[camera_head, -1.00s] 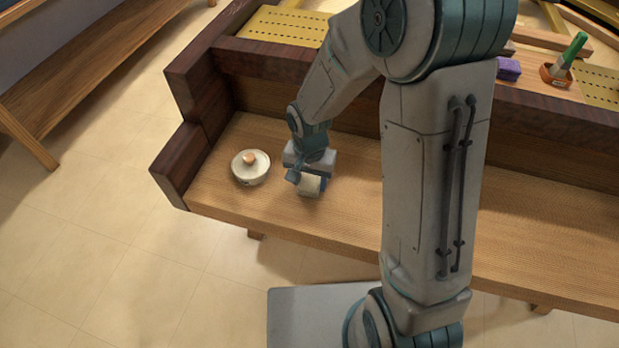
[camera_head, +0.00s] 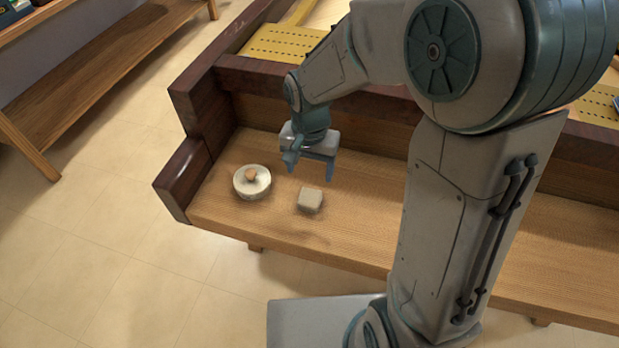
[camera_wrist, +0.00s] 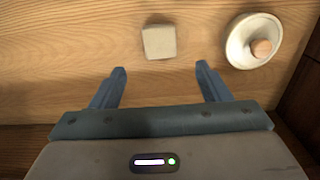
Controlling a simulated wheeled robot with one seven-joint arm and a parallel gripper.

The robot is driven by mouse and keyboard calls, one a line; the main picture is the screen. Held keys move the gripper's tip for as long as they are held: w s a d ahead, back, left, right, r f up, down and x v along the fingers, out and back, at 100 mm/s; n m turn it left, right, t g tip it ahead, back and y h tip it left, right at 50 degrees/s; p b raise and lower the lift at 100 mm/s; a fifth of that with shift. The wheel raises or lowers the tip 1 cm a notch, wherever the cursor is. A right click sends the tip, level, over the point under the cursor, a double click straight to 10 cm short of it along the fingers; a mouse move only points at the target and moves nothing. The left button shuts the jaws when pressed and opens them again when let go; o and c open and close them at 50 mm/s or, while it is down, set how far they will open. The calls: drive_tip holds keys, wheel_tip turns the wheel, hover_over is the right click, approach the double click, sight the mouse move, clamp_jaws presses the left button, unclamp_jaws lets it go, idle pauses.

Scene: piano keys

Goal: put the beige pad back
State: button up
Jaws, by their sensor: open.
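The beige pad (camera_head: 310,200) is a small block lying on the wooden shelf, to the right of a round white dish. It also shows in the wrist view (camera_wrist: 159,42), beyond my fingertips and apart from them. My gripper (camera_head: 309,168) is open and empty, above and behind the pad, towards the dark back board. In the wrist view both fingers of my gripper (camera_wrist: 161,70) are spread with bare wood between them.
The round white dish (camera_head: 243,188) with a small orange-brown knob (camera_head: 251,175) stands left of the pad. A dark wooden end block (camera_head: 178,188) closes the shelf's left end, and a dark board (camera_head: 240,83) rises behind. The wooden shelf (camera_head: 270,222) is bare in front of the pad.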

drive_tip(key=s+d+r+n+t, duration=0.2)
drive_tip(key=s+d+r+n, duration=0.2)
drive_tip(key=s+d+r, duration=0.5)
drive_tip(key=s+d, duration=0.2)
drive_tip(key=s, duration=0.1)
drive_tip(key=shift+d+r, duration=0.2)
drive_tip(key=shift+d, duration=0.1)
